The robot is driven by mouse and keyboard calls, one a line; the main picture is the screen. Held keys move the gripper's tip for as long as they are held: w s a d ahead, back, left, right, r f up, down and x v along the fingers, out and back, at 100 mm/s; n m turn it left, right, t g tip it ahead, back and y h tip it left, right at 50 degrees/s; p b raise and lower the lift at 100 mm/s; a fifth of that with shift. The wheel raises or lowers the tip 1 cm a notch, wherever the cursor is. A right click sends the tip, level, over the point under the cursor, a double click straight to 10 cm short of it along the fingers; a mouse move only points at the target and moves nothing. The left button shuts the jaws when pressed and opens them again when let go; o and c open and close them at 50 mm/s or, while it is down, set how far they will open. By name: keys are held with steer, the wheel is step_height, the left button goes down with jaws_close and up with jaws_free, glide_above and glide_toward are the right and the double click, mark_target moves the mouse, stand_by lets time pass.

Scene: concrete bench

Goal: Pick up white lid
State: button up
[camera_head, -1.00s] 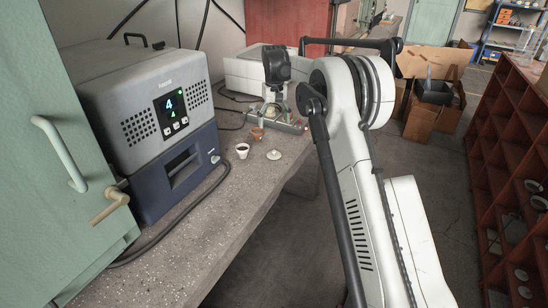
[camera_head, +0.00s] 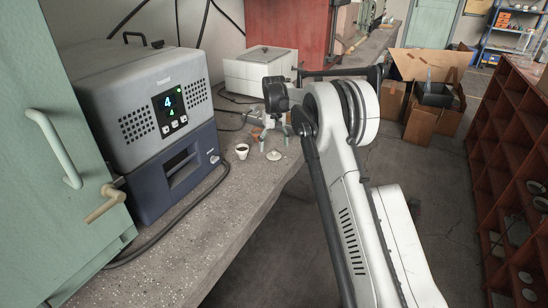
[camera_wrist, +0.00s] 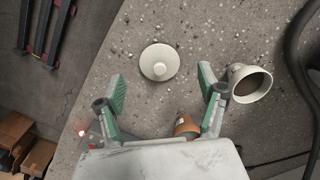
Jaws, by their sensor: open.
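The white lid (camera_head: 274,156) is a small round disc with a knob, lying flat on the concrete bench near its right edge. In the wrist view the lid (camera_wrist: 159,62) lies just beyond my fingertips, roughly centred between them. My gripper (camera_head: 275,141) is open and empty above and behind the lid in the head view. Its two green-padded fingers (camera_wrist: 162,84) are spread wide in the wrist view, apart from the lid.
A white cup (camera_wrist: 248,84) with a dark inside is on the bench, right of the lid in the wrist view. A small terracotta pot (camera_wrist: 186,124) is partly hidden by my right finger. A grey-blue machine (camera_head: 150,110) stands left.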

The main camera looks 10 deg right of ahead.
mark_target(274, 152)
step_height(274, 152, down, 4)
steer(key=shift+w+b, duration=0.15)
steer(key=shift+b, duration=0.3)
steer(key=c, duration=0.9)
steer(key=shift+r, duration=0.1)
